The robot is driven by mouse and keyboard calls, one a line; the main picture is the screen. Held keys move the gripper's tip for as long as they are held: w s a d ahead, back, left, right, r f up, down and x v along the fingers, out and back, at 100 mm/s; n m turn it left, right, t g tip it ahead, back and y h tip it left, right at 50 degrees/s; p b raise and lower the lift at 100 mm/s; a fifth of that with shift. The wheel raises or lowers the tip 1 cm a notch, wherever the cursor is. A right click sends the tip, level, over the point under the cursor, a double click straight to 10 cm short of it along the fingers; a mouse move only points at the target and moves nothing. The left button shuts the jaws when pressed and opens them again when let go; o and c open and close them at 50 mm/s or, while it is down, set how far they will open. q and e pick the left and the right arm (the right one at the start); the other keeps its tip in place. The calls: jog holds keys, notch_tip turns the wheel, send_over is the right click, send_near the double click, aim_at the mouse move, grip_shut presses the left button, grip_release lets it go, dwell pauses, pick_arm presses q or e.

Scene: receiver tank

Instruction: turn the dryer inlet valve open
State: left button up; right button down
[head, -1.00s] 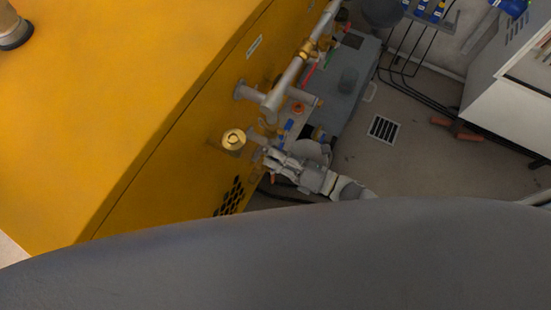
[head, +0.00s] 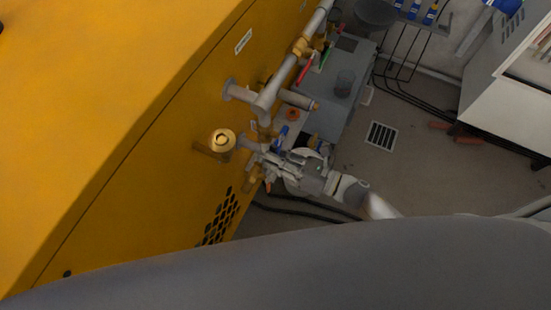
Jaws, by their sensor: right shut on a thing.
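The yellow dryer cabinet (head: 130,150) fills the left of the head view. Grey pipes (head: 270,97) with brass fittings run along its side. A round brass fitting (head: 222,140) sits at the lower pipe stub. My right gripper (head: 257,158) is at the dryer inlet valve beside this stub, its arm coming from the lower right. It is shut on the valve's handle, which the fingers mostly hide; I cannot tell the handle's angle. My left gripper is out of view.
A grey bench (head: 350,85) with small coloured items, one of them blue (head: 282,134), stands just beyond the pipes. A floor drain (head: 381,135) and open floor lie to the right. A white cabinet (head: 505,90) stands at the far right. Dark cables cross the floor.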

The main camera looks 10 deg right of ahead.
jog(key=c, duration=1.4)
grip_release()
jog(key=v, duration=1.2)
jog(key=shift+c, duration=0.3)
